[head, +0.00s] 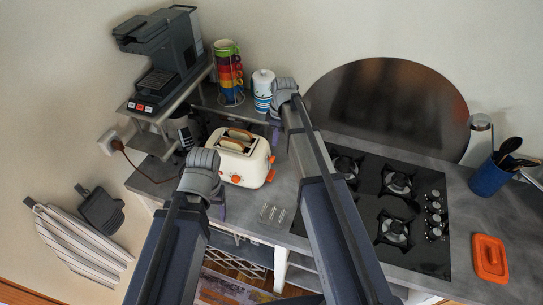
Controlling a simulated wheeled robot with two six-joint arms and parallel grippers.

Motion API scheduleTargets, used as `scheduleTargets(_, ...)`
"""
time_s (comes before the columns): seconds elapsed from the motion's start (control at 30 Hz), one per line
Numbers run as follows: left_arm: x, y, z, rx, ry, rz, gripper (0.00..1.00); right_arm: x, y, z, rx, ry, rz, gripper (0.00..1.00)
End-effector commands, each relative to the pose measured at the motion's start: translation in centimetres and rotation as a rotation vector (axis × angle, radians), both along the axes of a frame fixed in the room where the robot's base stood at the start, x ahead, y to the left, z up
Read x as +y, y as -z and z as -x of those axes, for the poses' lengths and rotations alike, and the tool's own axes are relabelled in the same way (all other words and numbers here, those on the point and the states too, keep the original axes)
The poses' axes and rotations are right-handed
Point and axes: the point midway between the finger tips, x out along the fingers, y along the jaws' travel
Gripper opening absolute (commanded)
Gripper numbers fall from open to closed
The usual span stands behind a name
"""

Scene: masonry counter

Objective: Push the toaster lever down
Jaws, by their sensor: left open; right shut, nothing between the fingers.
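The cream toaster (236,168) stands on the grey counter with slices of bread showing in its slots. Orange knobs (236,179) are on its front, and an orange lever (270,176) shows at its right end. My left gripper (222,211) is at the toaster's front left, mostly hidden by its own wrist; it is open. My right gripper (276,134) is behind and to the right of the toaster, above the counter, also mostly hidden by its wrist; it is shut and empty. Whether either touches the toaster cannot be told.
A coffee machine (163,55) stands on a raised shelf at the back left. Stacked coloured mugs (229,72) and a striped canister (263,92) are behind the toaster. A gas hob (395,208) lies to the right, with a blue utensil pot (489,180) and orange dish (490,256) beyond.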

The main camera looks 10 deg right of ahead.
Motion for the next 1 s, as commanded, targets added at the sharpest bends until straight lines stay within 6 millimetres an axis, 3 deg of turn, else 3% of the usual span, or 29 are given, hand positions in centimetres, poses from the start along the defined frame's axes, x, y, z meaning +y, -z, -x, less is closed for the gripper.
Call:
scheduleTargets(0.27,0.0,1.0,0.0,0.0,-0.001,0.0,0.71,0.1,1.0,-0.1,0.0,0.001,0.0,0.0)
scheduleTargets(0.8,0.0,6.8,-0.1,-0.002,-0.001,0.0,0.71,0.6,6.8,-0.4,0.0,0.001,0.0,0.0)
scheduleTargets(1.0,0.0,7.0,-0.1,-0.002,0.001,0.0,0.71,0.6,7.0,-0.4,0.0,0.001,0.0,0.0)
